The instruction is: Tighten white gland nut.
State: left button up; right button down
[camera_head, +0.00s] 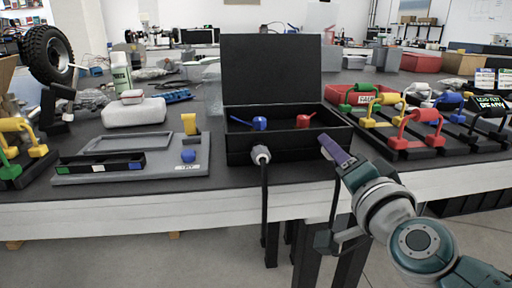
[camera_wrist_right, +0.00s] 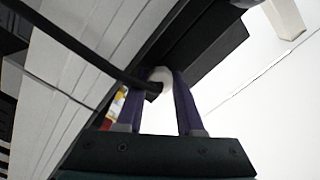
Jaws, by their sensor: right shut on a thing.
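A white gland nut (camera_wrist_right: 160,75) with a black cable (camera_wrist_right: 95,68) running out of it shows in the right wrist view. My right gripper (camera_wrist_right: 162,84) has its two purple fingers on either side of this nut, shut on it. In the head view the right gripper (camera_head: 328,143) is at the front right of the open black box (camera_head: 240,150), and its finger hides the nut there. A cable hangs below the gripper. Another pale gland (camera_head: 261,155) with a hanging cable sits left of it on the box front. My left gripper is not in view.
The box holds a blue part (camera_head: 259,123) and a red part (camera_head: 304,120). Racks with coloured handles (camera_head: 421,116) stand close on the right. A grey tray (camera_head: 185,167) lies on the left. The floor in front of the table is clear.

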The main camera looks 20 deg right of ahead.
jog(key=shift+m, duration=2.2)
jog(key=c, duration=0.7)
grip_release()
jog(key=shift+c, duration=0.2)
jog(key=shift+o, duration=1)
jog(key=shift+f, duration=0.1)
